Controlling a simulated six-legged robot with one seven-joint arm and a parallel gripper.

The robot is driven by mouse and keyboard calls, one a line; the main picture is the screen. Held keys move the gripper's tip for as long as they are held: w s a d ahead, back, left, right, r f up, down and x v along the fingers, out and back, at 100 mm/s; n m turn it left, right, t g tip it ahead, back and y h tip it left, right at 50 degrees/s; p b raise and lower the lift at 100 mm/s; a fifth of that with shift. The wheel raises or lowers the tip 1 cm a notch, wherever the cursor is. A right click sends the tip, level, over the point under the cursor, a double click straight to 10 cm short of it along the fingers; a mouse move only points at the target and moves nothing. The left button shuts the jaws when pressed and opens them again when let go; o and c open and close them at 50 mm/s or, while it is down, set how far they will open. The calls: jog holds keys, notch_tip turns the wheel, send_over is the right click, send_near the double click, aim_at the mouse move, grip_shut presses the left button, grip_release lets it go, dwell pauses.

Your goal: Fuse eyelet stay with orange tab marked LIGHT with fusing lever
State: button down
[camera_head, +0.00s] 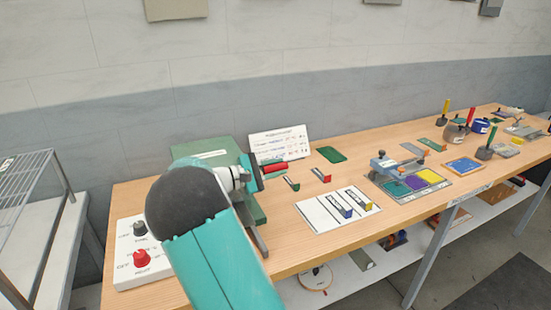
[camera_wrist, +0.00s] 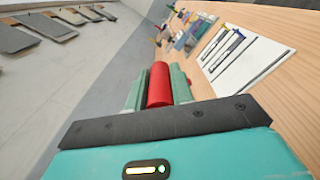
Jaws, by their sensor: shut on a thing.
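My gripper (camera_head: 256,172) is at the right side of the green press (camera_head: 212,150). In the wrist view its two green fingers (camera_wrist: 159,82) are shut on a red cylindrical handle, the lever (camera_wrist: 159,88). The lever's red end (camera_head: 276,167) sticks out to the right of the gripper in the head view. My arm hides much of the press's front. I cannot make out an orange tab marked LIGHT.
A white card (camera_head: 322,218) holds strips with blue and yellow tabs. A control box (camera_head: 128,264) with black and red knobs is at left. A sign (camera_head: 280,143) stands behind. A tray with coloured pads (camera_head: 436,191) and several tools are farther right. A wire rack (camera_head: 22,180) is at far left.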

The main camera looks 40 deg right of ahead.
jog(key=shift+a+f+m, duration=0.1)
jog(key=shift+f+m, duration=0.8)
jog(key=shift+f, duration=0.45)
jog(key=c, duration=1.2)
grip_release()
jog(key=shift+w+f, duration=0.1)
jog(key=shift+w, duration=0.05)
jog(key=v, duration=1.3)
jog(key=shift+a, duration=0.4)
